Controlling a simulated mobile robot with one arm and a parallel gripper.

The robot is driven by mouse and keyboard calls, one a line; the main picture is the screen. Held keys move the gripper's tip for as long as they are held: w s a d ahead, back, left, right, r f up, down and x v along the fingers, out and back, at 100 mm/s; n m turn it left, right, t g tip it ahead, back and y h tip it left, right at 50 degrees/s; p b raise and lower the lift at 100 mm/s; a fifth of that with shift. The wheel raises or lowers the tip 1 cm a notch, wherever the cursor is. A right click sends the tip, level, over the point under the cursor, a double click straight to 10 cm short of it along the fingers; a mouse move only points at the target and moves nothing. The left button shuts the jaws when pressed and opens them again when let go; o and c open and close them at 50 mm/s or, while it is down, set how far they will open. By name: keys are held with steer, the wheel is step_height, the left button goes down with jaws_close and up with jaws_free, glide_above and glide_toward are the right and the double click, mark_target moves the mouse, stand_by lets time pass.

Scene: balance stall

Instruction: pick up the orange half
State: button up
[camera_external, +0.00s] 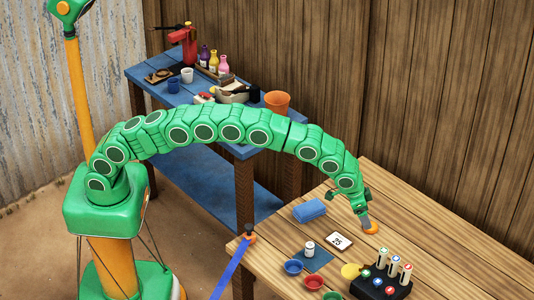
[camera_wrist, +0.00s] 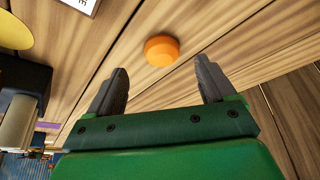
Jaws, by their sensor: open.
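The orange half (camera_wrist: 162,50) lies on the wooden table, seen in the wrist view a little beyond my fingertips and between their lines. In the external view the orange half (camera_external: 371,227) shows as a small orange disc right by the tip of my gripper (camera_external: 364,216). In the wrist view my gripper (camera_wrist: 163,80) is open, with two dark grey fingers spread apart and nothing between them. I see no contact between the fingers and the orange half.
On the wooden table (camera_external: 455,240) stand a black rack (camera_external: 381,285) with several capped vials, a yellow disc (camera_external: 351,271), a white card marked 25 (camera_external: 339,242), a rolled blue cloth (camera_external: 309,210) and small bowls (camera_external: 293,267). A blue shelf (camera_external: 160,85) with bottles stands behind. The table's right side is clear.

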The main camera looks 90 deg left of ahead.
steer(key=shift+x, duration=2.6)
steer(key=shift+w+a, duration=0.15)
steer(key=shift+r, duration=0.1)
steer(key=shift+c, duration=0.5)
steer(key=c, duration=1)
steer(key=shift+r, duration=0.1)
steer(key=shift+r, duration=1.6)
steer(key=shift+s+r, duration=0.75)
steer(key=shift+s, duration=0.05)
steer(key=shift+s+a+r, duration=0.15)
steer(key=shift+s+r, duration=1.2)
steer(key=shift+s, duration=0.7)
steer(key=shift+s+a+r, duration=0.2)
steer(key=shift+s+r, duration=1.15)
steer(key=shift+s, duration=0.75)
steer(key=shift+s+a+r, duration=0.15)
steer(key=shift+s+r, duration=1.2)
steer(key=shift+s, duration=0.7)
